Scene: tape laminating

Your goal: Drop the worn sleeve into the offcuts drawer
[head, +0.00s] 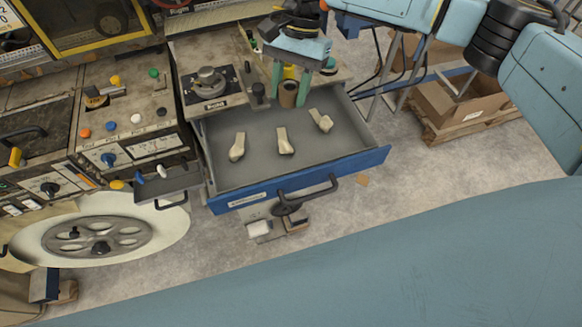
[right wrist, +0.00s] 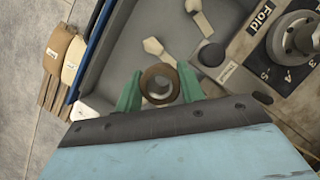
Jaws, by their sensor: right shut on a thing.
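The worn sleeve (head: 288,94) is a short brown hollow ring. My right gripper (head: 288,88) is shut on it, with a green finger on each side. In the right wrist view the sleeve (right wrist: 147,84) shows its open end between the green fingertips (right wrist: 160,88). The offcuts drawer (head: 262,172) is pulled open, grey inside with a blue front. The gripper and sleeve are over the rear part of the drawer; the exact height above its floor is hard to tell. My left gripper is in neither view.
Beige offcuts (head: 238,147) lie spread on the drawer floor, with others in the middle (head: 284,141) and at right (head: 321,121). A cardboard box (head: 455,105) sits on a pallet to the right.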

